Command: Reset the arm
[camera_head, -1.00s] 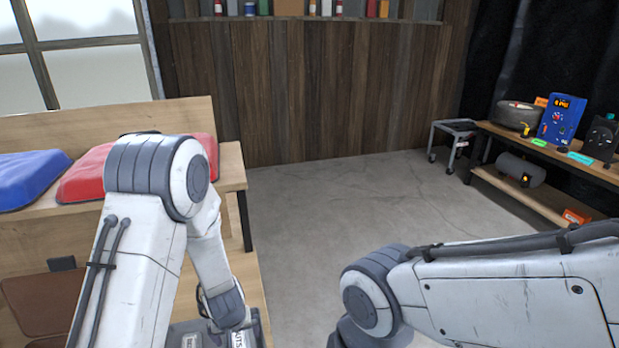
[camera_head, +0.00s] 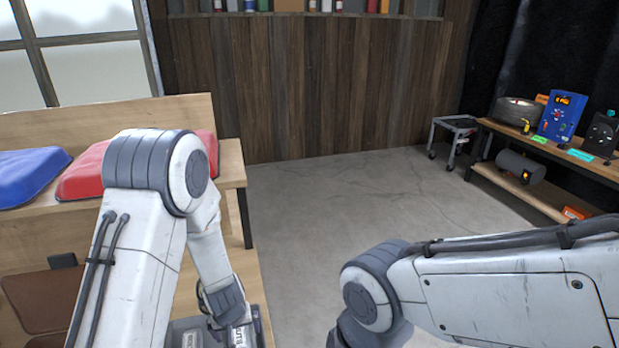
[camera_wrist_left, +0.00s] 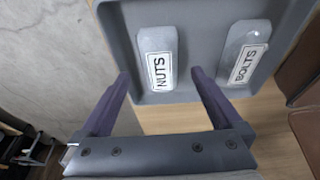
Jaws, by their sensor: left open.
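My left gripper (camera_wrist_left: 158,76) is open, its two dark fingers apart with nothing between them. In the left wrist view, the fingertips are at the near edge of a grey tray (camera_wrist_left: 205,12); I cannot tell whether they touch it. The tray holds a grey piece labelled NUTS (camera_wrist_left: 158,52) and one labelled BOLTS (camera_wrist_left: 246,50). In the head view, my left arm reaches down over the wooden bench, and its wrist partly hides the tray (camera_head: 180,326) at the bottom edge. My right arm shows at lower right, bent; its gripper is out of frame.
A red cushion (camera_head: 88,175) and a blue cushion (camera_head: 27,176) lie on the wooden bench (camera_head: 231,168) at left. A wooden shelf unit (camera_head: 520,193) with tools stands at right, beside a small metal cart (camera_head: 452,127). The concrete floor (camera_head: 320,205) between is clear.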

